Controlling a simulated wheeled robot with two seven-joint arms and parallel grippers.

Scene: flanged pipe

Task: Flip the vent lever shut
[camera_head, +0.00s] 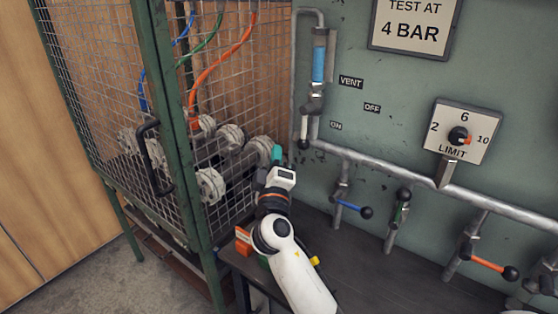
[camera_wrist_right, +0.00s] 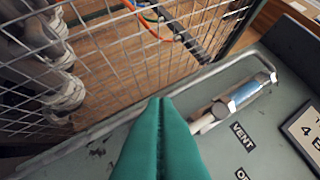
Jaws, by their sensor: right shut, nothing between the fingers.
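The vent lever (camera_head: 304,128) is a pale handle with a black knob at its lower end. It hangs straight down from its valve (camera_head: 313,101), below a blue-filled sight tube (camera_head: 319,62) and left of the VENT label (camera_head: 351,82). Its knob is lower than the ON label. My right gripper (camera_head: 277,154) has green fingers, closed together and empty, a little left of and below the knob. In the right wrist view the closed fingers (camera_wrist_right: 161,103) hide most of the lever; a pale piece of it (camera_wrist_right: 201,124) shows beside them. My left gripper is not in view.
A green-framed mesh cage (camera_head: 175,140) with grey flanged parts stands close on the left. A grey pipe (camera_head: 400,173) runs along the panel, with blue (camera_head: 349,205), green and orange-handled valves (camera_head: 487,264) below. A limit dial (camera_head: 459,136) is at the right.

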